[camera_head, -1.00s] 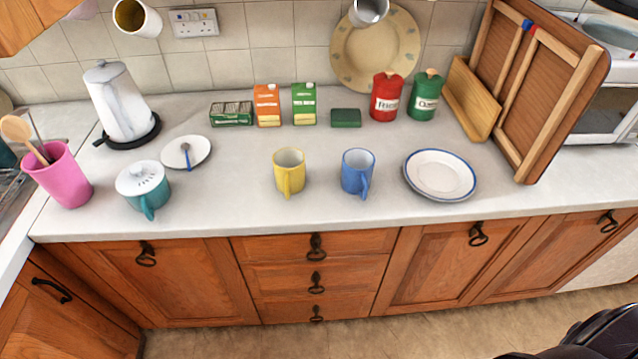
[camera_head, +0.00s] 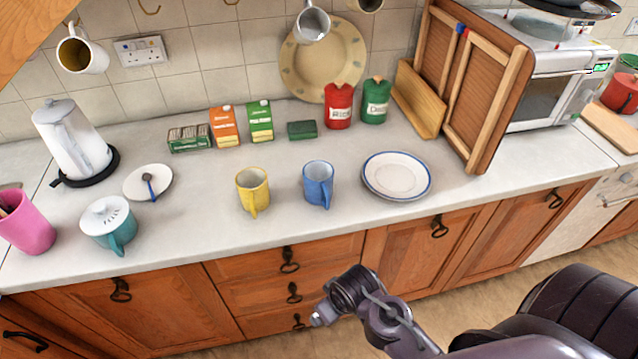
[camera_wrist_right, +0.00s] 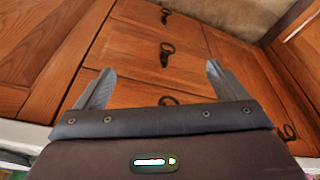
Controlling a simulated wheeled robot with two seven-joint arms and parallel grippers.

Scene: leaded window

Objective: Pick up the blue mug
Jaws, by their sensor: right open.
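The blue mug (camera_head: 318,183) stands upright on the worktop, its handle toward the front edge. It is right of a yellow mug (camera_head: 253,190) and left of a white plate with a blue rim. My right arm comes in from the lower right of the head view, its end in front of the drawers, below and apart from the blue mug. In the right wrist view my right gripper (camera_wrist_right: 158,88) is open, fingers wide apart and nothing between them, facing the wooden drawer fronts. The blue mug is not in the wrist view. My left gripper is not in view.
The plate (camera_head: 397,176) lies close to the blue mug's right. Cartons, a green box (camera_head: 301,130) and red and green canisters (camera_head: 375,100) stand behind. A teal pot (camera_head: 108,224) is at the left. Worktop in front of the mugs is clear. Drawer handles (camera_head: 289,259) stick out below.

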